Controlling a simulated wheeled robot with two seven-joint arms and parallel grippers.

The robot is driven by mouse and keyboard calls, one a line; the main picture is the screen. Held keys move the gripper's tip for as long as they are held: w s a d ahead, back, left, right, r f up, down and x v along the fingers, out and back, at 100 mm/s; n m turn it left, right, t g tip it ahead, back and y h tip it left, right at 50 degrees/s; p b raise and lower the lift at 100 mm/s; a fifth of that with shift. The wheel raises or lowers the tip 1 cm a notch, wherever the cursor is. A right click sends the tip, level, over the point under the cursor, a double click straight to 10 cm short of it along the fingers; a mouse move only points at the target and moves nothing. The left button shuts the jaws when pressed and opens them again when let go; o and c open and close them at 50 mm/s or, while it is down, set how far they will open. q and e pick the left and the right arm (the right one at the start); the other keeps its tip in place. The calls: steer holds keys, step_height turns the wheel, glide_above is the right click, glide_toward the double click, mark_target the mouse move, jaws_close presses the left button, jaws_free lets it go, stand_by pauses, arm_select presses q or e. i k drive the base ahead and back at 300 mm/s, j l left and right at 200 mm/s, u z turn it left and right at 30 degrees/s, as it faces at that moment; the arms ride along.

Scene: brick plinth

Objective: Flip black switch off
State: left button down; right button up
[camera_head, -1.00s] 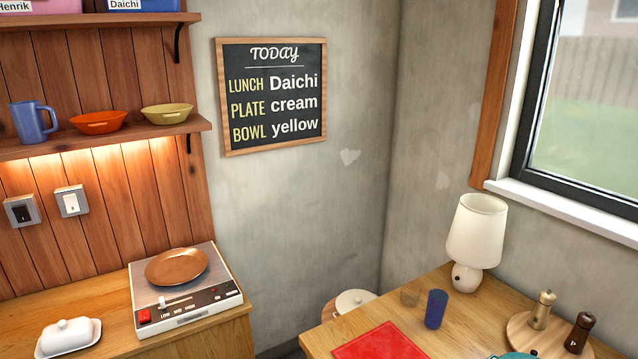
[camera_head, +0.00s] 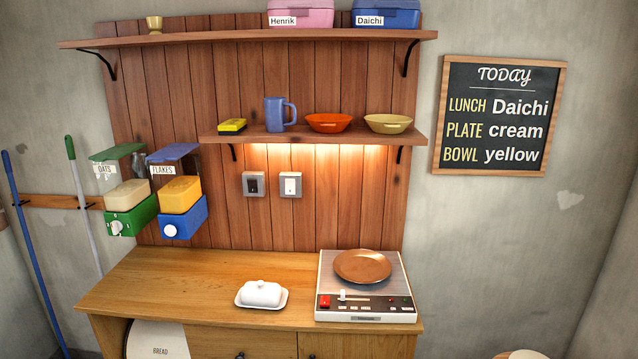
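The black switch (camera_head: 254,185) is a dark rocker in a grey plate on the wooden back panel, below the lower shelf. A white switch (camera_head: 290,184) in a similar plate is just to its right. The strip under the lower shelf glows with warm light. The black rocker is too small to tell which way it is tipped. Neither of my grippers is in view.
The wooden counter (camera_head: 150,285) below carries a white butter dish (camera_head: 262,293) and a hot plate (camera_head: 330,310) with a copper-coloured plate (camera_head: 362,266). Two cereal dispensers, green (camera_head: 132,218) and blue (camera_head: 183,219), hang left of the switches. The lower shelf (camera_head: 300,138) overhangs them.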

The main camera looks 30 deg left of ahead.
mark_target(253, 186)
steer(key=u, duration=1.4)
